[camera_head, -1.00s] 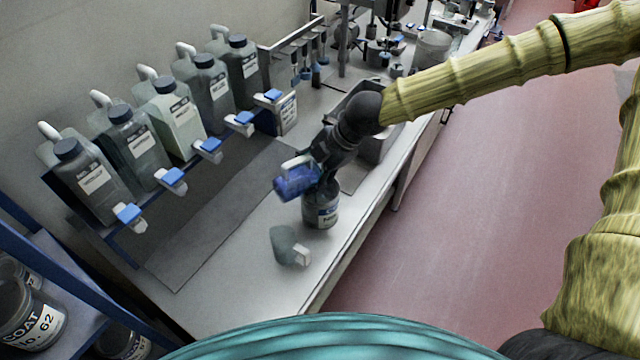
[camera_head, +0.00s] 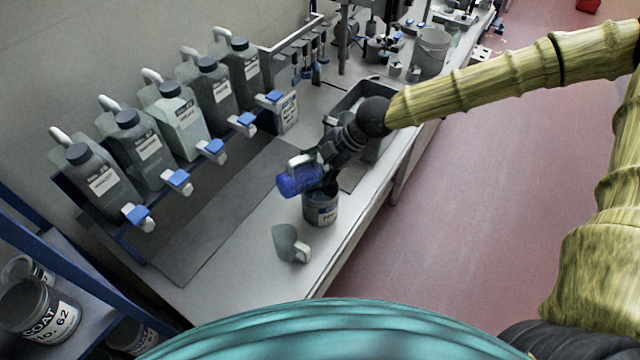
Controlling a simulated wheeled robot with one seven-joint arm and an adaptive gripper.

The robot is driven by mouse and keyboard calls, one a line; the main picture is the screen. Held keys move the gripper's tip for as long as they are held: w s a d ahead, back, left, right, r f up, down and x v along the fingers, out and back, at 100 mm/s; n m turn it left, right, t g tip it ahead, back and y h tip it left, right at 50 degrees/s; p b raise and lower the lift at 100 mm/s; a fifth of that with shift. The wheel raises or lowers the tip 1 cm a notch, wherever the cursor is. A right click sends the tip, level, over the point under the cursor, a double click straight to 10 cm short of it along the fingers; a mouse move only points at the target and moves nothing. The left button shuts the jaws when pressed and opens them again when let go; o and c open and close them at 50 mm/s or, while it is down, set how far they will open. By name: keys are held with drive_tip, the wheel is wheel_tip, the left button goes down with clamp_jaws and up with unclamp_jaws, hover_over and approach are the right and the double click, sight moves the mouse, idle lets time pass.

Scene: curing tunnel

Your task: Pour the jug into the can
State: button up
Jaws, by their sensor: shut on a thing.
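My gripper (camera_head: 322,160) is shut on a blue jug (camera_head: 298,181) with a pale handle. It holds the jug tipped well over on its side, above the bench. A grey can (camera_head: 320,210) with a pale label stands upright on the bench just below and to the right of the jug. I cannot tell whether the jug touches the can, or whether any liquid is flowing.
A grey-green jug (camera_head: 285,243) with a pale handle stands near the bench's front edge. Several large bottles (camera_head: 181,122) with blue-tipped taps line a rack at the back left. A dark mat (camera_head: 222,222) lies before them. A grey bin (camera_head: 365,97) stands behind my gripper.

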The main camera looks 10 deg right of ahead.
drive_tip(key=shift+d, duration=0.15)
idle(0.3)
drive_tip(key=shift+a+f+b, duration=0.2)
drive_tip(key=shift+f+b, duration=0.15)
drive_tip(key=shift+b, duration=0.15)
drive_tip(key=shift+a+b, duration=0.2)
drive_tip(key=shift+b, duration=0.3)
drive_tip(key=b, duration=0.2)
drive_tip(key=h+b, duration=0.1)
drive_tip(key=b, duration=0.2)
drive_tip(key=shift+s+a+f+t+h, duration=0.2)
drive_tip(key=shift+f+t+h, duration=0.1)
drive_tip(key=shift+t, duration=0.1)
drive_tip(key=shift+a+n+b, duration=0.15)
drive_tip(key=shift+n+b, duration=0.15)
drive_tip(key=shift+b, duration=0.2)
drive_tip(key=shift+a+r+h, duration=0.15)
drive_tip(key=shift+r+h, duration=0.15)
drive_tip(key=shift+h, duration=0.1)
drive_tip(key=shift+s, duration=0.1)
drive_tip(key=shift+f+b, duration=0.15)
drive_tip(key=shift+b, duration=0.3)
